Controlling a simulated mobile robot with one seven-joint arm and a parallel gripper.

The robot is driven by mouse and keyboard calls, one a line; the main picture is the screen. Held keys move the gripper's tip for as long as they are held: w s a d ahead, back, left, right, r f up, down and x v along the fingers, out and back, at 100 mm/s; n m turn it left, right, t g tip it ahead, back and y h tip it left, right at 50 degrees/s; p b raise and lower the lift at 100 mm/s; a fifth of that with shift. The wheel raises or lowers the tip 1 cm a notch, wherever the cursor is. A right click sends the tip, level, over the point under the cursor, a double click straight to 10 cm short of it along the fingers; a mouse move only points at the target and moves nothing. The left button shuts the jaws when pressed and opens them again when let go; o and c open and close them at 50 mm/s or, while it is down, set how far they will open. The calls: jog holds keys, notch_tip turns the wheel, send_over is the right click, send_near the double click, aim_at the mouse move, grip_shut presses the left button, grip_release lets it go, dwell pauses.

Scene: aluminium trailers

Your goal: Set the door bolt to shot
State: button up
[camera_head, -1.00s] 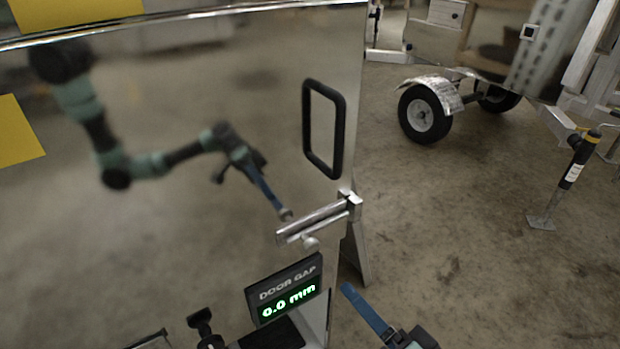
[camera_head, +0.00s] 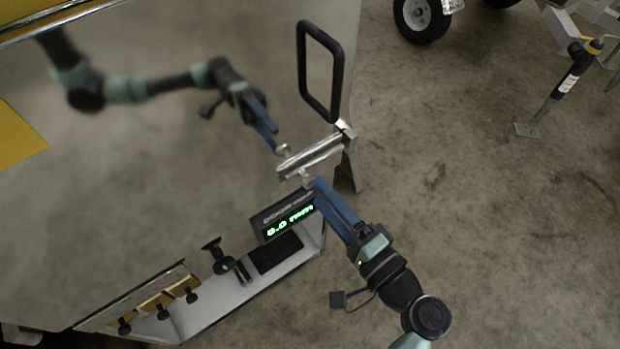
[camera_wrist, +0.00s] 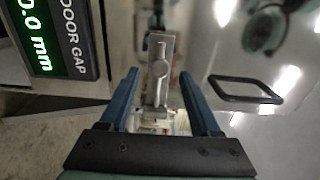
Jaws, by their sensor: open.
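The door bolt (camera_head: 312,158) is a silver metal barrel on the shiny door (camera_head: 200,150), below the black door handle (camera_head: 320,70). Its round knob (camera_head: 304,177) sits on its lower side. In the wrist view the bolt (camera_wrist: 158,88) and knob (camera_wrist: 160,68) lie beyond and between my two blue fingers. My gripper (camera_head: 318,184) is open, with its fingertips close to the knob in the head view. I cannot tell whether a finger touches it. The wrist view also shows my gripper (camera_wrist: 158,85) with nothing held.
A display (camera_head: 285,218) reading DOOR GAP 0.0 mm stands just below the bolt. Black clamps (camera_head: 222,255) and a ledge (camera_head: 225,310) lie lower left. A trailer wheel (camera_head: 424,18) and jack stand (camera_head: 558,88) are at upper right.

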aim_at(310, 181)
jog(key=shift+x, duration=2.4)
grip_shut()
